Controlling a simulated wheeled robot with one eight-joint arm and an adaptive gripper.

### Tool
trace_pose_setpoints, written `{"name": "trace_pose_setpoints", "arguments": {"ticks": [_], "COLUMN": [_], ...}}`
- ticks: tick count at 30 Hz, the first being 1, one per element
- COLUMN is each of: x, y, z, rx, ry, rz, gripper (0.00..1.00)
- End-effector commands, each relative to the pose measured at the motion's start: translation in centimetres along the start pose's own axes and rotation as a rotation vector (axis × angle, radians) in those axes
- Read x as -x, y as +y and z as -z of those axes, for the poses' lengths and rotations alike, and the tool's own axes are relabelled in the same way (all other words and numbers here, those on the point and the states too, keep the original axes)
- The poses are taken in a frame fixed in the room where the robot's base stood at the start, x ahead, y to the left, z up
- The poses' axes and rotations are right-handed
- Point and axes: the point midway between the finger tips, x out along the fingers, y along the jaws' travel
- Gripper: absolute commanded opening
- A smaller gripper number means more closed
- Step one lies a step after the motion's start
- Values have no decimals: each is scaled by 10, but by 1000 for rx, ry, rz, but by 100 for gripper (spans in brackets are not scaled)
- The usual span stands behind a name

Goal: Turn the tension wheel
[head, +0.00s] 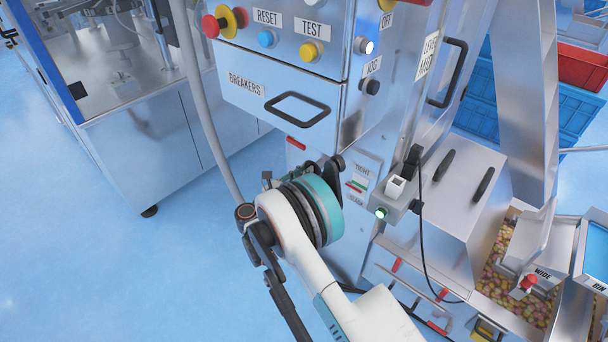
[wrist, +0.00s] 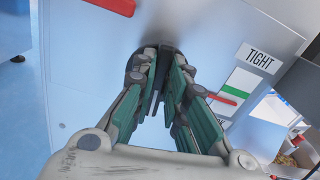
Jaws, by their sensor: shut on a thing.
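The tension wheel (wrist: 154,49) shows in the wrist view as a dark rounded piece on the grey machine panel, mostly hidden behind the fingertips. My gripper (wrist: 157,68) is shut on it, with its green-padded fingers on either side. In the head view my gripper (head: 327,176) is at the panel, largely hidden by my wrist. Beside the wheel is the tension gauge (wrist: 238,95), marked TIGHT at the top and SLACK at the bottom in the head view (head: 358,185). Its red pointer (wrist: 222,98) lies just below the green band (wrist: 236,91).
A breaker drawer with a black handle (head: 297,108) is above my gripper. A red strip (wrist: 108,6) is on the panel near the wheel. Open blue floor lies at left.

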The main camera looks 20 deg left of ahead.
Motion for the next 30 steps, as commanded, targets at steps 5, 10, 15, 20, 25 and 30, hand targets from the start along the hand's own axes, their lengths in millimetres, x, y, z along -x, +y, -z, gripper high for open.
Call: {"name": "trace_pose_setpoints", "arguments": {"ticks": [5, 10, 15, 20, 25, 30], "x": [0, 0, 0, 0, 0, 0], "y": [-1, -3, -5, -6, -8, -9], "z": [0, 1, 1, 2, 4, 5], "rx": [-96, -236, -398, -550, -712, -874], "ry": [0, 0, 1, 1, 1, 1], "rz": [-1, -1, -1, -1, -1, -1], "gripper": [0, 0, 0, 0, 0, 0]}}
